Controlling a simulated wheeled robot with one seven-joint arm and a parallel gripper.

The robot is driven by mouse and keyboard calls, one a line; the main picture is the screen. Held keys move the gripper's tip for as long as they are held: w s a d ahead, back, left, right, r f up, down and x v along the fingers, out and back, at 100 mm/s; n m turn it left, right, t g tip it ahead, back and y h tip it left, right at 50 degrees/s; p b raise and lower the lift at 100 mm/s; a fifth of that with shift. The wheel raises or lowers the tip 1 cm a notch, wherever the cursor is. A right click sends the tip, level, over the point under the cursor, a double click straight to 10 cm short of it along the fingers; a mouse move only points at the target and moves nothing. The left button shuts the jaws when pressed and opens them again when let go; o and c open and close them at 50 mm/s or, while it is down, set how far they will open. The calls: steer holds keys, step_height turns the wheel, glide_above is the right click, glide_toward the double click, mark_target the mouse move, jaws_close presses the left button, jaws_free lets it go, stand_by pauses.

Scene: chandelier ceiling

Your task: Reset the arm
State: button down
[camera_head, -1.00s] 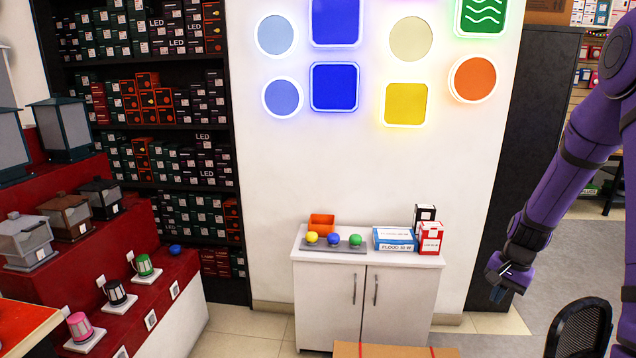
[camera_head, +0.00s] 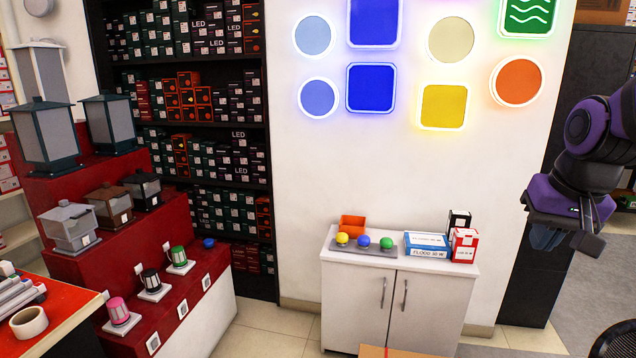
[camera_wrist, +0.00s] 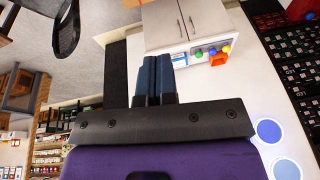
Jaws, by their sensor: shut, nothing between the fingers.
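My purple arm reaches in from the right edge of the head view. My gripper (camera_head: 546,238) hangs in the air to the right of the white cabinet, apart from it and from everything else. In the wrist view the two dark blue fingers (camera_wrist: 152,80) lie side by side, shut with nothing between them.
A white cabinet (camera_head: 336,290) bears a grey tray (camera_head: 378,251) with yellow, blue and green balls, an orange bin (camera_head: 352,224) and several boxes (camera_head: 427,246). A red stepped lantern display (camera_head: 165,235) stands left. A black mesh chair (camera_head: 618,342) is at lower right.

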steer(key=s+a+r+n+t, duration=0.1)
steer(key=s+a+r, duration=0.1)
steer(key=s, duration=0.4)
steer(key=s+a+r+n, duration=0.2)
steer(key=s, duration=0.4)
steer(key=shift+r+t, duration=0.25)
steer(key=shift+t, duration=0.15)
